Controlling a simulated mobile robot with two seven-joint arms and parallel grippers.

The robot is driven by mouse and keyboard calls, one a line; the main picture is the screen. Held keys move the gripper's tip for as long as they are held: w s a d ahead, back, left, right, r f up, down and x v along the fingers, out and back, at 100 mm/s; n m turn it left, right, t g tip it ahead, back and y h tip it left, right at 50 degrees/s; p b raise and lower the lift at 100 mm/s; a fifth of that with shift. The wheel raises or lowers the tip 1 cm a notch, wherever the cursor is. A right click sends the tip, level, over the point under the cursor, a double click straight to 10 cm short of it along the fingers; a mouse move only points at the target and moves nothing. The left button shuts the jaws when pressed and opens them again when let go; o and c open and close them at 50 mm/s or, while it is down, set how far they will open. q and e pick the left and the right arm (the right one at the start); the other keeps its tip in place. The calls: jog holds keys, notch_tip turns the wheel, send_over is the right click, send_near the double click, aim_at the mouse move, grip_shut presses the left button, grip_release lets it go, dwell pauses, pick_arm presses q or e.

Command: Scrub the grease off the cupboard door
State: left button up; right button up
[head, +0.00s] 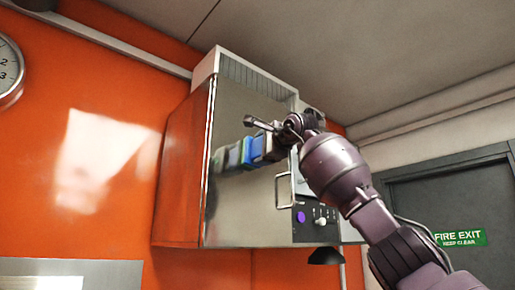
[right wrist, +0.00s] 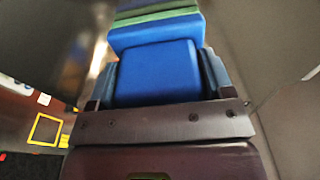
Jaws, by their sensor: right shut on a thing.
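The cupboard door (head: 245,215) is a shiny metal panel with a bar handle (head: 284,190), on a wall cupboard with an orange side. The door is shut. My right gripper (head: 258,148) is shut on a blue sponge (head: 246,151) and holds it at the upper middle of the door. In the right wrist view the sponge (right wrist: 157,72) sits between the fingers, with blue and green bands beyond it, partly reflection. I cannot tell whether the sponge touches the door. Grease cannot be told apart from reflections. My left gripper is not in view.
A dark panel with a purple knob (head: 300,217) is right of the handle, and a dark lamp-like shade (head: 325,256) is below. A clock (head: 8,72) hangs on the orange wall at left. A grey fire exit door (head: 460,205) stands at right.

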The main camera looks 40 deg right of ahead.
jog(key=shift+w+d, duration=0.2)
jog(key=shift+d, duration=2.35)
jog(key=shift+a, duration=0.1)
jog(key=shift+s+a+b, duration=0.15)
jog(key=shift+a+b, duration=0.15)
jog(key=shift+a, duration=1.5)
jog(key=a, duration=0.7)
jog(key=shift+s+a, duration=0.25)
jog(key=shift+a, duration=0.1)
jog(key=shift+s+d+b, duration=0.15)
jog(key=shift+s+b, duration=0.45)
jog(key=shift+s, duration=0.9)
jog(key=shift+s+d+b, duration=0.15)
jog(key=shift+s+b, duration=0.45)
jog(key=shift+s, duration=0.9)
